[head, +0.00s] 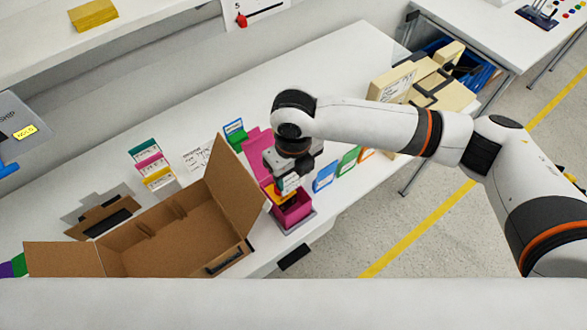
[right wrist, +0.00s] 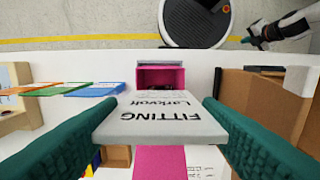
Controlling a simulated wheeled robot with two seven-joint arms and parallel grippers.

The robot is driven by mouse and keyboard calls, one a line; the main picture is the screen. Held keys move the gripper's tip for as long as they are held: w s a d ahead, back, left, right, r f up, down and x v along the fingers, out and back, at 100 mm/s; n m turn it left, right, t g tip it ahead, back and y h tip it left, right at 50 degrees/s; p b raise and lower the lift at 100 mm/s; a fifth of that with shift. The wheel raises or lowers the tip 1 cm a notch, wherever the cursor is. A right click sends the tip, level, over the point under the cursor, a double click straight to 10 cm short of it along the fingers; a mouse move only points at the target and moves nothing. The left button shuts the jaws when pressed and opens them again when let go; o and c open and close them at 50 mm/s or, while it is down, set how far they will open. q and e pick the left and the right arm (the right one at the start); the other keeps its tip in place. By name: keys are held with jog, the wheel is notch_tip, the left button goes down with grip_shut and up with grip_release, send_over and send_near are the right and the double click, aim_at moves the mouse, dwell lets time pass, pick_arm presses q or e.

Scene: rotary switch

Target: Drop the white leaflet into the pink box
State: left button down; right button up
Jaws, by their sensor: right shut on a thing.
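The white leaflet (right wrist: 160,122), printed "FITTING Larkvolt", is held between the teal fingers of my right gripper (right wrist: 162,125). In the head view my right gripper (head: 290,182) hangs just over the pink box (head: 294,213). The box stands near the table's front edge with a pink flap (head: 258,142) raised behind it. In the right wrist view the open pink box (right wrist: 178,76) shows just beyond the leaflet, which hides part of it. My left gripper (right wrist: 254,40) shows small at the upper right of that view; its jaws are unclear.
An open brown carton (head: 165,240) stands left of the pink box. Blue, green and orange leaflets (head: 347,160) stand to the right. A small rack of coloured cards (head: 150,165) is behind the carton. Beige boxes (head: 395,80) stand at the far right end.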

jog(key=shift+f+b, duration=2.5)
jog(key=shift+f, duration=2.7)
jog(key=o, duration=1)
notch_tip(320, 180, up, 8)
jog(key=p, duration=0.7)
jog(key=shift+s, duration=0.1)
